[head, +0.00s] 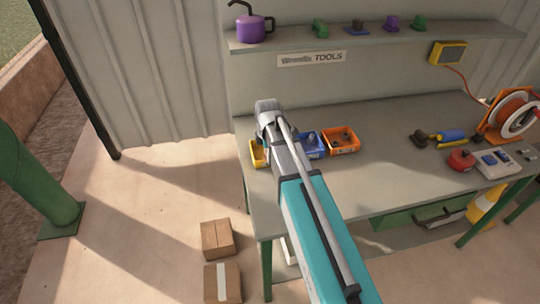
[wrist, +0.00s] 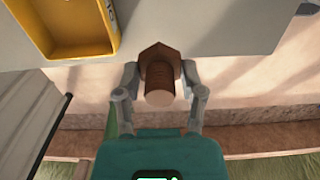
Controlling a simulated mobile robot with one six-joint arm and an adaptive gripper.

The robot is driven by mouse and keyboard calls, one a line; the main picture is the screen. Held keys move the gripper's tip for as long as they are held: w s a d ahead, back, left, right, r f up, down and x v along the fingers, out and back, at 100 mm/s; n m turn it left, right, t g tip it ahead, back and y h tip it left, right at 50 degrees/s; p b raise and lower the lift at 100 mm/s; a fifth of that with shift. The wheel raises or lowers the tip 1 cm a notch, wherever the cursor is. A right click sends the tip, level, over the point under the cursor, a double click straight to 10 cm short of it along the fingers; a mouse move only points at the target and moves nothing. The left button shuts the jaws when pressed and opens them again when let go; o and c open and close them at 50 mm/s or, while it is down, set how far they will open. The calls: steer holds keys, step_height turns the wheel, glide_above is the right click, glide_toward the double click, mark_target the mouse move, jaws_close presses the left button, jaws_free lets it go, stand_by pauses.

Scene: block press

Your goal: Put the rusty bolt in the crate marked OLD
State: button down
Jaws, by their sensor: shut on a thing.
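A rusty brown bolt (wrist: 160,62) with a hexagonal head and a threaded shank is between the two fingers of my gripper (wrist: 160,78) in the wrist view. My gripper is shut on it. A yellow crate (wrist: 103,50) shows at the top left of the wrist view, apart from the bolt; its label is only partly in view and I cannot read it. In the head view stand the yellow crate (head: 257,158), a blue crate (head: 313,153) and an orange crate (head: 343,151). My arm hides the gripper and bolt there. I cannot tell which crate is marked OLD.
The grey workbench (head: 400,120) carries a blue-and-yellow tool (head: 452,136), a red round thing (head: 461,160) and a cable reel (head: 510,115) at the right. A shelf (head: 300,39) runs above it. Cardboard boxes (head: 217,238) stand on the floor at the left.

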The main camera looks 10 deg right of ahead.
steer(key=d, duration=0.6)
steer(key=shift+w+d+r+p, duration=0.15)
steer(key=shift+d+r+p, duration=0.15)
steer(key=shift+r+p, duration=0.15)
steer(key=b, duration=0.9)
glide_above(261, 158)
steer(key=s, duration=0.1)
steer(key=f, duration=0.8)
steer(key=shift+s+d+f, duration=0.15)
steer(key=shift+s+d, duration=0.05)
steer(key=shift+d, duration=0.15)
steer(key=shift+w+a+f, duration=0.2)
steer(key=shift+w+f, duration=0.1)
steer(key=shift+f, duration=0.05)
steer(key=shift+f, duration=0.1)
steer(key=shift+w+a+f+b, duration=0.15)
steer(key=shift+w+f+b, duration=0.25)
steer(key=shift+b, duration=0.25)
steer(key=shift+f+b, duration=1.45)
steer(key=shift+f, duration=0.05)
